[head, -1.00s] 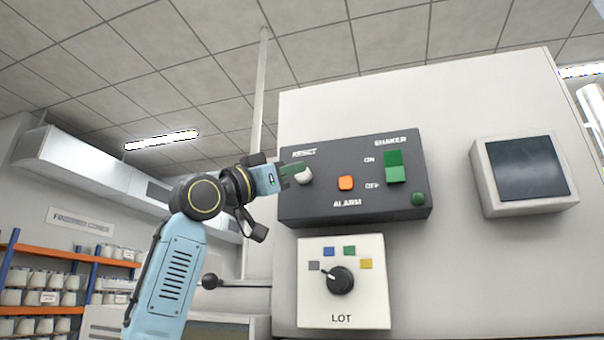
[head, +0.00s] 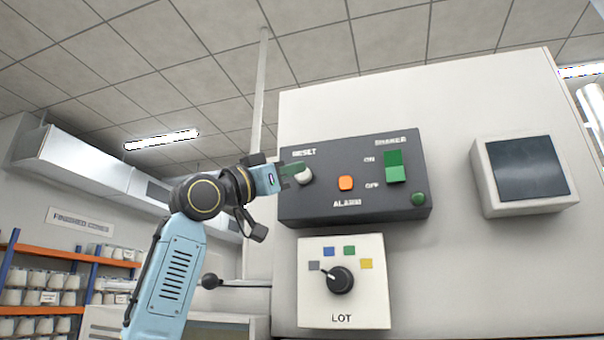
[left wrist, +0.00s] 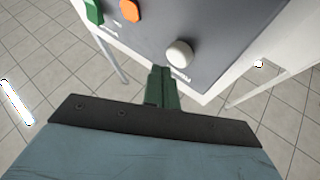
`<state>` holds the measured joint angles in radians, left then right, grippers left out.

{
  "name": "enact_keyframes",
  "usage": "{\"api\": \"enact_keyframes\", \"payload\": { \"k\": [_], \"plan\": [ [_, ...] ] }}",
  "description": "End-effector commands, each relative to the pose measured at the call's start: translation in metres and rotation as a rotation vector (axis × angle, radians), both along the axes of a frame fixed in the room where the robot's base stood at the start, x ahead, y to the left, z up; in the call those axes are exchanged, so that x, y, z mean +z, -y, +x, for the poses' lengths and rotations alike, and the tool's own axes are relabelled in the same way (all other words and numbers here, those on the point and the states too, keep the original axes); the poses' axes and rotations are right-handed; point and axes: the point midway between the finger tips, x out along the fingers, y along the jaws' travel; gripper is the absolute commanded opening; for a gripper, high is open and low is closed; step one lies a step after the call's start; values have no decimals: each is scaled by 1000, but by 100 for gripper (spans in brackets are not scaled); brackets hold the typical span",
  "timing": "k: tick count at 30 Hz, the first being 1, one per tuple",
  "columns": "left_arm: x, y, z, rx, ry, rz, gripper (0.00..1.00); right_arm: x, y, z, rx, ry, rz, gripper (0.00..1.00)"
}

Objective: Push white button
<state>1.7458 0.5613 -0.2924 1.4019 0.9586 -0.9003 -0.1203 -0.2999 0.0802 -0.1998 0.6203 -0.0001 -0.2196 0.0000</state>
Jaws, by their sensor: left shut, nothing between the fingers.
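The white button (head: 303,176) is a round knob under the RESET label on the dark grey control box (head: 330,208). It also shows in the left wrist view (left wrist: 179,54), above and right of the fingertips. My left gripper (head: 291,171) is shut and empty, with green fingers. In the head view its fingertips overlap the button's upper left edge. In the left wrist view the fingertips (left wrist: 161,70) look apart from the button, with a small gap. My right gripper is not in view.
The box also bears an orange ALARM button (head: 346,183), a green shaker switch (head: 395,166) and a round green lamp (head: 418,199). Below is a white LOT plate (head: 312,300) with a black dial (head: 340,280). A dark screen (head: 527,168) hangs at the right.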

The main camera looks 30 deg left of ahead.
Motion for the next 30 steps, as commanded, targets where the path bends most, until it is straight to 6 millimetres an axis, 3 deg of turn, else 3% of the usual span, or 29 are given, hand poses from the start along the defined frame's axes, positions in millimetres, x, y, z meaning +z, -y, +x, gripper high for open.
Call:
{"api": "enact_keyframes", "payload": {
  "k": [30],
  "plan": [
    [0, -2, 8, 0, 0, 0, 0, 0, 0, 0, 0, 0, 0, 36]
  ]
}}
